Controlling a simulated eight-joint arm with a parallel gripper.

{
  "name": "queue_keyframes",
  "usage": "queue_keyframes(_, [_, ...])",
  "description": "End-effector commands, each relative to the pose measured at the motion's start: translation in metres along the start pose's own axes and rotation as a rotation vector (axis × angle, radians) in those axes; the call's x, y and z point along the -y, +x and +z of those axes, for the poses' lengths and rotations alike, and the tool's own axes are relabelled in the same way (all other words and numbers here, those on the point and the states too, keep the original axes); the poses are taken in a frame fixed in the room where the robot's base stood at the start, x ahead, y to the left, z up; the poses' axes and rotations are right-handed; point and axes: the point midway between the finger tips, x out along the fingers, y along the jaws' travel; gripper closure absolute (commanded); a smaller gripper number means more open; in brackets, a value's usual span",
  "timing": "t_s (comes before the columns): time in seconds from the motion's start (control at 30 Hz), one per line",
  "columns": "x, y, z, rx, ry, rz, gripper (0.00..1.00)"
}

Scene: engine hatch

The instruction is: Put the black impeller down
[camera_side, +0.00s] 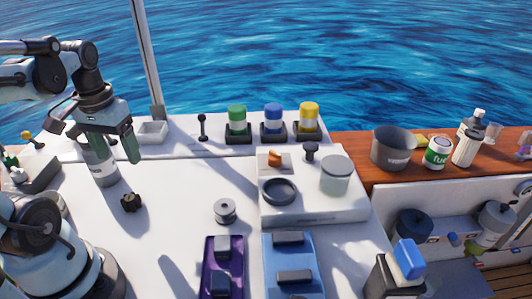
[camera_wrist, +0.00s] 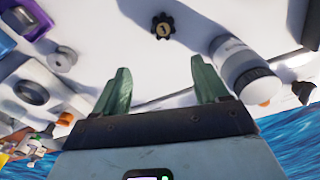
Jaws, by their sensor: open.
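The black impeller (camera_side: 131,203) lies on the white deck at the left in the side view. In the wrist view the impeller (camera_wrist: 163,25) shows as a small black lobed wheel with a gold-coloured centre, beyond the fingertips. My gripper (camera_side: 112,153) is open and empty above the deck, clear of the impeller. Its two green fingers stand well apart in the wrist view (camera_wrist: 164,76), with nothing between them.
A white canister (camera_side: 101,165) stands close to my gripper; it also shows in the wrist view (camera_wrist: 243,68). A grey spool (camera_side: 225,211) lies to the right. A raised white block (camera_side: 310,207) carries a black ring (camera_side: 280,191). The deck around the impeller is clear.

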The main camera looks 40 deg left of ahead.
Motion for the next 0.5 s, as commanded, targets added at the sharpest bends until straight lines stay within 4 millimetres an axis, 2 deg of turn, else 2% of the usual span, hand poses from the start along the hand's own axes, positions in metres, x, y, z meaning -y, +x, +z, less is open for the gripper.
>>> queue_keyframes(0.23, [-0.080, 0.006, -0.024, -0.288, 0.273, 0.041, 0.27])
queue_keyframes(0.4, [-0.135, 0.002, -0.025, -0.470, 0.428, 0.118, 0.27])
queue_keyframes(0.5, [-0.154, -0.001, -0.023, -0.533, 0.478, 0.155, 0.27])
